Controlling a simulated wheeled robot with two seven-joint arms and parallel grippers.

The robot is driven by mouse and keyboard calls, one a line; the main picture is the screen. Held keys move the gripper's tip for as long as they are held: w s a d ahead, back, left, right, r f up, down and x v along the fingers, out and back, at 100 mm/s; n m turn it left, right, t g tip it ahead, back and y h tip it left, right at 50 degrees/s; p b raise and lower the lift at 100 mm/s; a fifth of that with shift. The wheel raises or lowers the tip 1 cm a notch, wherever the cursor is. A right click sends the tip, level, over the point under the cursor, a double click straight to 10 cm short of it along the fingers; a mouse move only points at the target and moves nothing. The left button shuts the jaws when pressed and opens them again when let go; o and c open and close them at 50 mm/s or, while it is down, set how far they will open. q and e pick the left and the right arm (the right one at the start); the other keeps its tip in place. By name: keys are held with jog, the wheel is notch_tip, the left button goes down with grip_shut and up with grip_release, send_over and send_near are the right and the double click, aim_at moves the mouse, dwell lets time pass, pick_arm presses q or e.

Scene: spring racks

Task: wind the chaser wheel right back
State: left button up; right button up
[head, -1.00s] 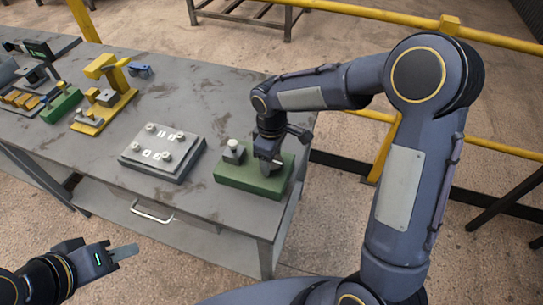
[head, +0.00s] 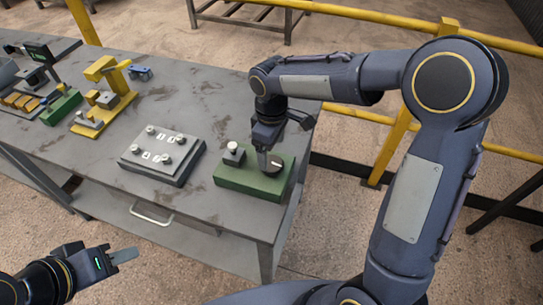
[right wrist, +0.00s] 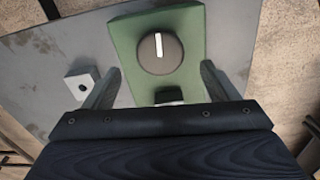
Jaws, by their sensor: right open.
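The wheel is a dark round knob (head: 272,164) with a white line on its face. It sits on a green base (head: 245,184) near the table's right end. In the right wrist view the knob (right wrist: 160,53) shows whole, its white line nearly upright in the picture. My right gripper (head: 263,160) is over the base by the knob. Its fingers (right wrist: 160,88) are spread and empty, short of the knob in the wrist view. My left gripper (head: 123,256) is low at the left, off the table; its jaw gap cannot be made out.
A grey plate with several knobs (head: 162,152) lies to the left. Yellow (head: 106,98) and other fixtures stand farther left. A yellow rail (head: 500,147) runs behind.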

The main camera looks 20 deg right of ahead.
aim_at(273, 163)
jog(key=shift+r, duration=1.45)
jog(key=shift+s+d+r, duration=0.15)
jog(key=shift+d+r, duration=0.05)
jog(key=shift+d, duration=0.05)
jog(key=s+d+r+m+t+y, duration=0.2)
jog(key=s+d+r+m, duration=0.3)
jog(key=s, duration=0.5)
jog(key=s+d+f+m+t+y, duration=0.1)
jog(key=s+m, duration=0.2)
jog(key=s, duration=0.3)
jog(key=s+d+f+m+t, duration=0.1)
jog(key=s+m+t, duration=0.1)
jog(key=s+m, duration=0.2)
jog(key=shift+s+f+t+y, duration=0.3)
jog(key=shift+s+y, duration=0.1)
jog(key=shift+s, duration=0.6)
